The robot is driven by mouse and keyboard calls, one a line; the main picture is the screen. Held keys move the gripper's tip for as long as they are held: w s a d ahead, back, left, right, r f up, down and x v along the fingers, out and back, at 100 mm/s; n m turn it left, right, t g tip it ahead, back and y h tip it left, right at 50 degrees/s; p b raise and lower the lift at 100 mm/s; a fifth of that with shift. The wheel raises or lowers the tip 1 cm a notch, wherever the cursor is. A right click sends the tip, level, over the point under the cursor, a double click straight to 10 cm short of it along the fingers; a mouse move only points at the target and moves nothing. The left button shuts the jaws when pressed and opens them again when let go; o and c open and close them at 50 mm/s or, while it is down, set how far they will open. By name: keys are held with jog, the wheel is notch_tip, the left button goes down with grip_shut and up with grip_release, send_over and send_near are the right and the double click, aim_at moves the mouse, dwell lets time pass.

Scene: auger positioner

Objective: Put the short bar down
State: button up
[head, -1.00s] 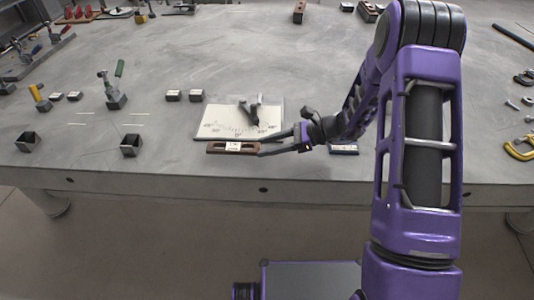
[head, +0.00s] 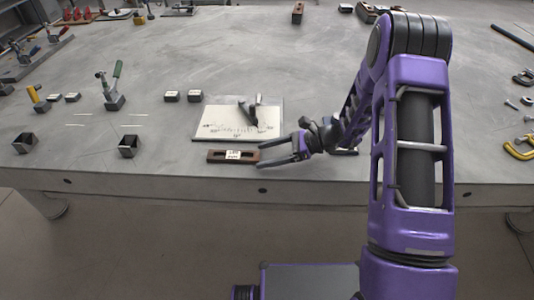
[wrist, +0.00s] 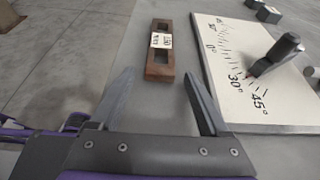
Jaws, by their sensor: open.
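The short bar is a brown bar with slots and a white label (head: 218,156). It lies flat on the table just in front of the angle-marked plate (head: 205,133), near the table's front edge. In the wrist view the bar (wrist: 158,72) lies ahead of my fingertips, roughly in line with the gap between them. My gripper (head: 259,152) is open and empty, at the right end of the bar; the wrist view also shows the open fingers (wrist: 159,75) apart from the bar. The plate (wrist: 222,75) lies to the right in the wrist view, with a dark pointer on it.
Two dark square holders (head: 129,146) and a green-handled clamp (head: 115,90) stand to the left. A yellow clamp (head: 518,150) lies at the far right.

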jog(key=shift+r, duration=0.15)
jog(key=shift+d+r, duration=0.15)
jog(key=shift+d, duration=0.05)
jog(key=p+v, duration=0.1)
jog(key=v, duration=1)
jog(key=shift+d+r, duration=0.15)
jog(key=shift+d, duration=0.1)
